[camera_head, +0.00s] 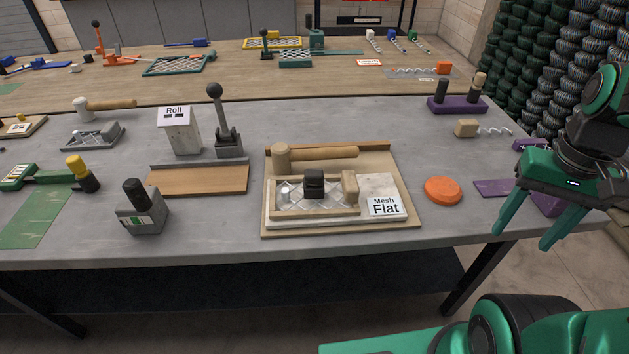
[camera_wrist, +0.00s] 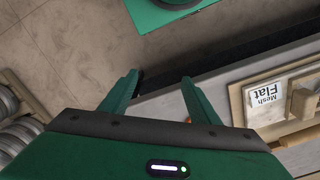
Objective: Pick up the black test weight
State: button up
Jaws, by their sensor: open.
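A black test weight (camera_head: 314,183) sits on the wire mesh (camera_head: 300,197) inside the wooden frame of the tray labelled "Mesh Flat" (camera_head: 385,207), near the middle of the grey table. In the head view my gripper (camera_head: 522,232) is open and empty, with green fingers pointing down, at the table's right front edge, well to the right of the tray. In the wrist view my gripper (camera_wrist: 162,82) shows both fingers apart with nothing between them. That view shows the tray label (camera_wrist: 264,93) at the right, and the weight does not show there.
A wooden mallet (camera_head: 315,153) lies along the tray's back side and a wooden block (camera_head: 350,187) stands right of the weight. An orange disc (camera_head: 443,190) lies between tray and gripper. A black-handled grey tool (camera_head: 141,208) stands left. The table front is mostly clear.

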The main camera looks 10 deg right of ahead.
aim_at(313, 186)
jog(key=z, duration=1)
jog(key=k, duration=1.3)
jog(key=u, duration=0.95)
